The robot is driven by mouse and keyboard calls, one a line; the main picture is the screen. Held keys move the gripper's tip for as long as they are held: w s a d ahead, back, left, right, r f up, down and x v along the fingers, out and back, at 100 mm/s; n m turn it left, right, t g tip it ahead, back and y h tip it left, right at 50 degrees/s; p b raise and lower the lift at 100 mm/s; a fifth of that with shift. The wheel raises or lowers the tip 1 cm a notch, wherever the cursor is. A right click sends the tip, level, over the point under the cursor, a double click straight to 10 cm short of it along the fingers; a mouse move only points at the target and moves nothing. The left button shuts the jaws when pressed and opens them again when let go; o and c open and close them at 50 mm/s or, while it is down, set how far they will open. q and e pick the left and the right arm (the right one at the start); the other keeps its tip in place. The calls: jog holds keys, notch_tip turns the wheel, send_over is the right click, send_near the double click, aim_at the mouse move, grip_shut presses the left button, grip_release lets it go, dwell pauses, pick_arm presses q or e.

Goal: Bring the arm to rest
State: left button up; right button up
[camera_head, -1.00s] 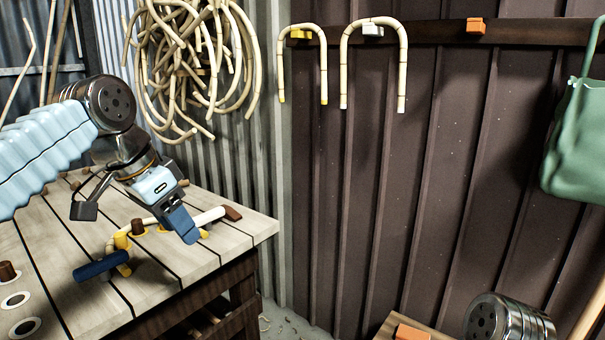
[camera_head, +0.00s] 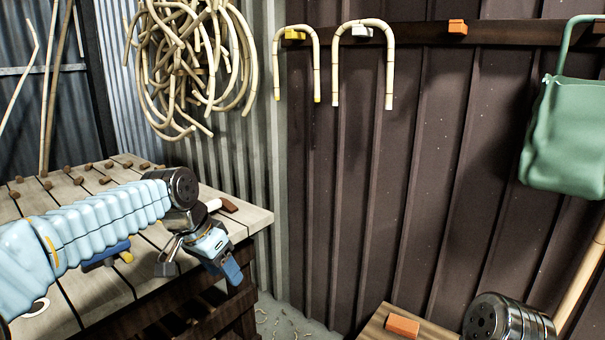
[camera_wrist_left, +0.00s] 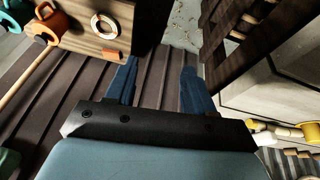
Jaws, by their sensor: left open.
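My left gripper (camera_head: 231,270) has blue fingers and hangs in front of the workbench's right edge, pointing down. In the left wrist view its two fingers (camera_wrist_left: 159,85) stand apart with nothing between them. My light blue left arm reaches across the workbench (camera_head: 262,217) and hides part of it. A pale rattan piece with a brown end block (camera_head: 229,204) shows on the bench just behind the wrist. A dark blue handled part (camera_head: 104,257) is partly covered by the arm. My right gripper is not in view.
Two bent rattan hoops (camera_head: 296,60) (camera_head: 362,60) hang on the wall rail, with an empty orange peg (camera_head: 457,27) to their right. A rattan coil (camera_head: 190,70) and green bag (camera_head: 565,130) hang too. A wooden surface with an orange block (camera_head: 403,326) is low right.

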pick_arm(q)
jog(key=s+d+f+n+g+h, duration=0.1)
jog(key=s+d+f+n, duration=0.1)
jog(key=f, duration=1.4)
jog(key=s+d+f+n+g, duration=0.1)
jog(key=s+d+f+n, duration=0.1)
jog(key=f, duration=1.4)
jog(key=s+f+n, duration=0.2)
jog(key=s+f, duration=0.5)
jog(key=s, duration=0.2)
jog(key=s+d+f+n, duration=0.1)
jog(key=s+f+n, duration=0.1)
jog(key=s+f, duration=0.5)
jog(key=s, duration=0.3)
jog(key=shift+d, duration=0.15)
jog(key=shift+f, duration=0.1)
